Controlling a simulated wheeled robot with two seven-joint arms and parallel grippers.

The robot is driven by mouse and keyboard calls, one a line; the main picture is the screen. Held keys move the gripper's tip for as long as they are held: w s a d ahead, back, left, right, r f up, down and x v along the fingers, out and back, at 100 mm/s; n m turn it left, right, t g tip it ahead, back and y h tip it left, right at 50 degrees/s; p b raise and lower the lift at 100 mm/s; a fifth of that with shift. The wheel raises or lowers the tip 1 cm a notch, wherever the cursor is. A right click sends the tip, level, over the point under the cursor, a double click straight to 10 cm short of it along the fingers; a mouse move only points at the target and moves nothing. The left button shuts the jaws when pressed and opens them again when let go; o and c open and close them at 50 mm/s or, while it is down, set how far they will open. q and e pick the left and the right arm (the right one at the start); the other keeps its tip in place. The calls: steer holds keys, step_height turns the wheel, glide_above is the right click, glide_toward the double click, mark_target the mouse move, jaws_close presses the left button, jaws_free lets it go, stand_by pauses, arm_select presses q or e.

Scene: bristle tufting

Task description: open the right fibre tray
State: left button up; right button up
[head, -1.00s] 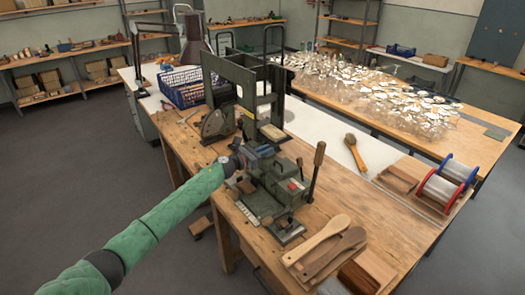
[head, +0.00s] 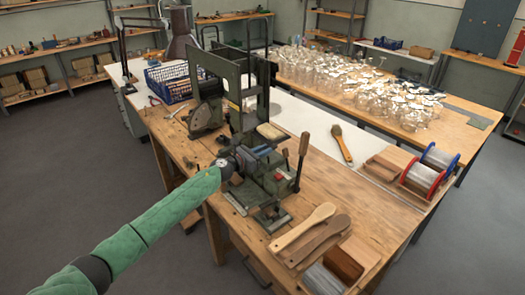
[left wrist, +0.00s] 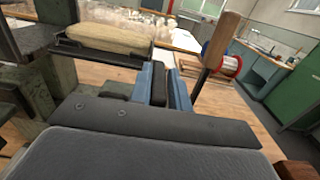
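The green tufting machine (head: 262,185) stands on the wooden bench. A pale pad of fibre (head: 270,131) sits on its right side; in the left wrist view a similar pale bundle (left wrist: 105,38) lies in a dark shallow tray (left wrist: 95,54). I cannot tell whether this is the right fibre tray. My left gripper (head: 250,158) is at the machine's front, just below the pad. In the left wrist view its blue fingers (left wrist: 161,76) stand apart, with a dark part between them, close by the tray's edge. Whether they touch it is unclear. My right gripper is not in view.
A wooden-handled lever (head: 302,158) rises right of the machine, also in the left wrist view (left wrist: 217,45). Wooden paddles (head: 303,227), a brush (head: 342,145) and red and blue wire spools (head: 426,172) lie to the right.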

arm_select(q)
steer(key=o, duration=0.4)
steer(key=shift+s+d, duration=0.15)
steer(key=shift+c, duration=0.2)
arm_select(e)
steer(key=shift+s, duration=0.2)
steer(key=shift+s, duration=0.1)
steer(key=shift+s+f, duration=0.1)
